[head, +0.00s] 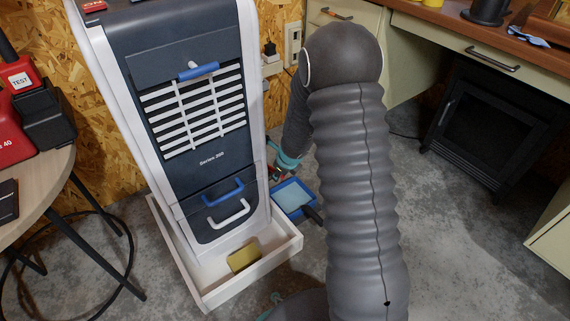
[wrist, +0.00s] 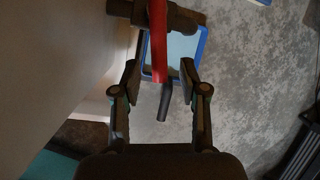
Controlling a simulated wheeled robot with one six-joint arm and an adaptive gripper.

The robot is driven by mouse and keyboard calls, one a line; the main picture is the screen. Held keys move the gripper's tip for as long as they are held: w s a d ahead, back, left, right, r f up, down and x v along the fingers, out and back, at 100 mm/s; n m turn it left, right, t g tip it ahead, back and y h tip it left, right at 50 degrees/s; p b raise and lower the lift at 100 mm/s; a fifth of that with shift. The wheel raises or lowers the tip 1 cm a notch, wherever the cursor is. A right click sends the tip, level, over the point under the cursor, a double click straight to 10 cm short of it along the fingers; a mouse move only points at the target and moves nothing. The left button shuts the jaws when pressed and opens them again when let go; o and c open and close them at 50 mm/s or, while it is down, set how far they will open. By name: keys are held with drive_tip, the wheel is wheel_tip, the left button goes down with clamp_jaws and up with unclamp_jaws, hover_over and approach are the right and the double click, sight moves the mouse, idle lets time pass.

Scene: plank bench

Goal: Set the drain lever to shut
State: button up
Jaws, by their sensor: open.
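In the wrist view the red drain lever (wrist: 158,45) sits on a dark valve pipe (wrist: 180,18) beside the pale side wall of the cooler. The lever points down the picture, roughly across the pipe. My gripper (wrist: 161,68) is open, one finger on each side of the lever's free end, with gaps visible on both sides. In the head view the cooler (head: 190,175) stands at the left, and my gripper (head: 283,170) is low at its right side, small and partly hidden by my arm. The lever is hard to make out there.
A blue tray (head: 280,210) with a dark handle (head: 313,214) lies on the floor below the valve. The cooler stands in a white tray (head: 285,250) holding a yellow sponge (head: 244,256). A round table (head: 40,185) is left; a desk (head: 480,40) and dark cabinet (head: 490,135) are right.

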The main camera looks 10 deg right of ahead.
drive_tip(key=v, duration=1.1)
drive_tip(key=shift+s, duration=0.15)
drive_tip(key=shift+r, duration=0.1)
